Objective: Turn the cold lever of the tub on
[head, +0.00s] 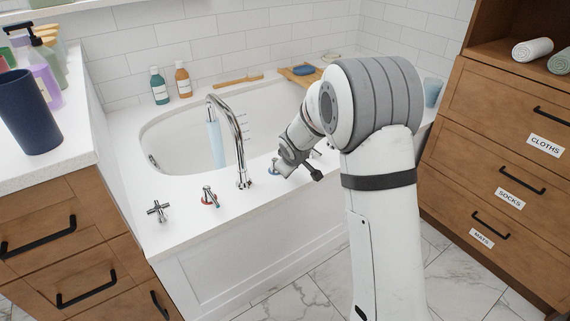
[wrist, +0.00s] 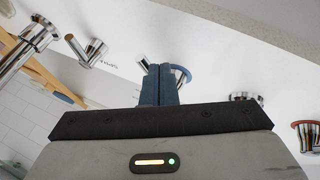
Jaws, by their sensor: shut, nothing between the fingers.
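The white tub (head: 180,232) has a tall chrome spout (head: 238,135) on its front ledge, and a pale blue stream (head: 217,145) hangs below the spout's mouth. The cold lever, marked by a blue ring (head: 273,168), is right of the spout and partly hidden by my gripper (head: 283,168). In the wrist view my gripper (wrist: 162,70) is shut and empty. Its fingertips overlap the chrome cold lever and its blue ring (wrist: 183,76); I cannot tell whether they touch. The lever's chrome end (wrist: 143,62) shows left of the fingers.
Another chrome lever (wrist: 87,48) is near my fingers in the wrist view. Bottles (head: 159,86) stand on the far ledge. Wooden drawers (head: 500,165) are at right.

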